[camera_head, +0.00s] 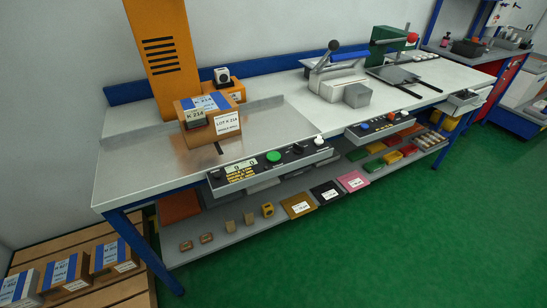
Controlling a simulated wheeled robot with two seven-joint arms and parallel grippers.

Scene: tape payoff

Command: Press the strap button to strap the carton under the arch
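A brown carton (230,133) with a blue top band and white labels stands on the bare metal worktop, right in front of the tall orange machine column (166,50). The column runs out of the top of the picture, so I cannot see a whole arch. A grey control panel (240,180) sits on the front edge of the bench below the carton. It carries a large green button (273,157), a black knob (297,149) and a white knob (319,141). The lettering is too small to tell which is the strap button. Neither of my grippers is in view.
A second panel (380,127) with blue and red buttons is further right, below a lever press (338,75). A lower shelf (235,228) holds small blocks and coloured bins. The green floor in front is clear.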

